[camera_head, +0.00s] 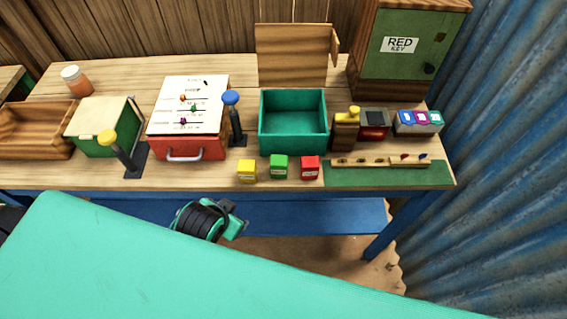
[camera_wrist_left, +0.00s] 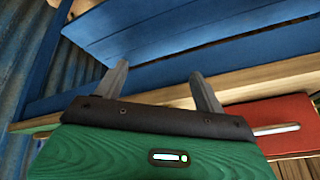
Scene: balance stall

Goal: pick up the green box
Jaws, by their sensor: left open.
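The green box (camera_head: 279,167) is a small green cube with a pale label, standing on the wooden table near its front edge. It stands between a small yellow box (camera_head: 247,171) and a small red box (camera_head: 310,168), with gaps between them. My left gripper (camera_wrist_left: 160,78) is open and empty in the left wrist view, its two fingers apart in front of blue boards. The green box cannot be made out in that view. In the head view, dark and teal parts of my arm show below the table's front edge, clear of the green box. My right gripper is not seen.
A teal open bin (camera_head: 293,148) stands behind the small boxes. A red case (camera_head: 188,149) with a handle and a blue-knobbed lever (camera_head: 232,115) stand left. A green mat (camera_head: 385,175) with a wooden strip lies right. A blue shelf (camera_head: 310,217) is under the table.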

